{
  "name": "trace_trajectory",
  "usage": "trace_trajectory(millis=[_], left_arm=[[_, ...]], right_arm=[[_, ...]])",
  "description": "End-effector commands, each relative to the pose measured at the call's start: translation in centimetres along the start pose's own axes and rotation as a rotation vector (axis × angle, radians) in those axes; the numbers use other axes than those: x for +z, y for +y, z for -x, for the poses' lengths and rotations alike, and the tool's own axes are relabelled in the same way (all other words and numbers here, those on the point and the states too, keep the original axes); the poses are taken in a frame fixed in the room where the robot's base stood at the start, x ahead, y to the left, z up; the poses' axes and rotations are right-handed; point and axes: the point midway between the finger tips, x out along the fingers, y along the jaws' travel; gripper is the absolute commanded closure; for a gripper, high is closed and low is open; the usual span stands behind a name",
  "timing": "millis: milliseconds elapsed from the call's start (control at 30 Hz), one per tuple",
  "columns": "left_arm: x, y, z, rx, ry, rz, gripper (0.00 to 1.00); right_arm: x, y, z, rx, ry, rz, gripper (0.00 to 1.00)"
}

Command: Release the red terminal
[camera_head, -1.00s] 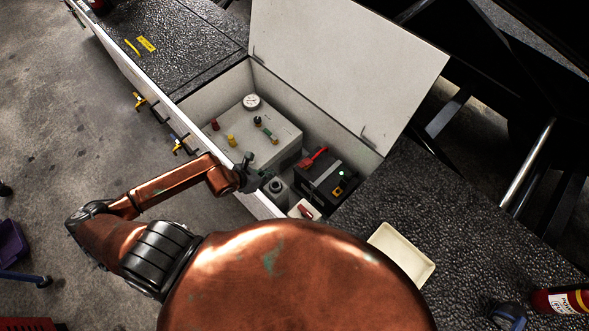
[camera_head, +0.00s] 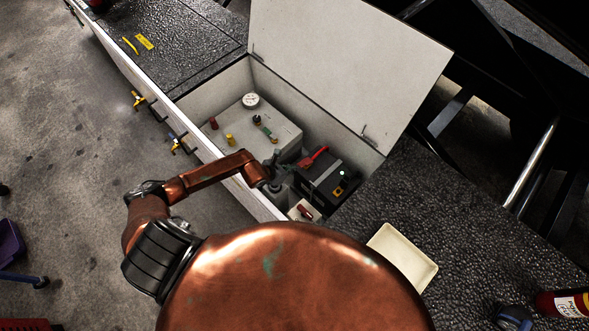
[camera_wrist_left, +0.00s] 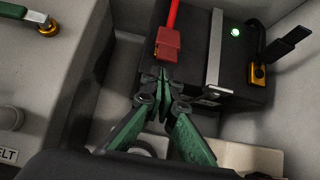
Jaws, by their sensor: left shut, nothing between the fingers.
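The red terminal (camera_head: 314,158) is a red clamp with a red cable on the near left part of the black battery (camera_head: 323,184). In the left wrist view the red terminal (camera_wrist_left: 168,44) sits at the battery's edge, with its cable running up. My left gripper (camera_head: 291,165) reaches over the box wall towards it. In the left wrist view the green fingers of my left gripper (camera_wrist_left: 162,75) are closed together with nothing between them, just below the red clamp. I cannot tell whether the tips touch it. My right gripper is not in view.
The open white compartment (camera_head: 215,84) has a raised lid (camera_head: 345,60). Inside, a grey tank (camera_head: 262,125) with a gauge and coloured caps stands left of the battery. A red switch (camera_head: 304,212) is at the near end. A cream tray (camera_head: 402,257) lies on the black deck.

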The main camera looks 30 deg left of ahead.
Motion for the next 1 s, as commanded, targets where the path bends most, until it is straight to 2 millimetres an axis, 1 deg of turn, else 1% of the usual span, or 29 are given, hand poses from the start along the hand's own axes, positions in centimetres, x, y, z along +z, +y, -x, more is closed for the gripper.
trace_trajectory(millis=[33, 100, 233, 667, 867, 1000], left_arm=[[0.0, 0.0, -0.8, 0.0, -0.001, 0.0, 1.0], [-0.1, 0.0, -1.4, 0.0, 0.001, 0.0, 1.0], [0.0, 0.0, -2.1, 0.0, 0.0, 0.0, 1.0], [0.1, 0.0, -2.2, 0.0, 0.004, 0.0, 1.0], [0.6, 0.1, -1.9, 0.002, 0.061, 0.0, 1.0], [0.6, 0.2, -1.8, 0.003, 0.108, 0.002, 1.0]], right_arm=[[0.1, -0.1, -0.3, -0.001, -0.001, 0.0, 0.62], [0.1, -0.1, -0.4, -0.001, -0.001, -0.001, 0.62], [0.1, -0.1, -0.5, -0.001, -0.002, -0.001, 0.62], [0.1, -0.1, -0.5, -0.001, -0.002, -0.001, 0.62], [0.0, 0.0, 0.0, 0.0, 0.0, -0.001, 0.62], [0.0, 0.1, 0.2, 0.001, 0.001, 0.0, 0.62]])
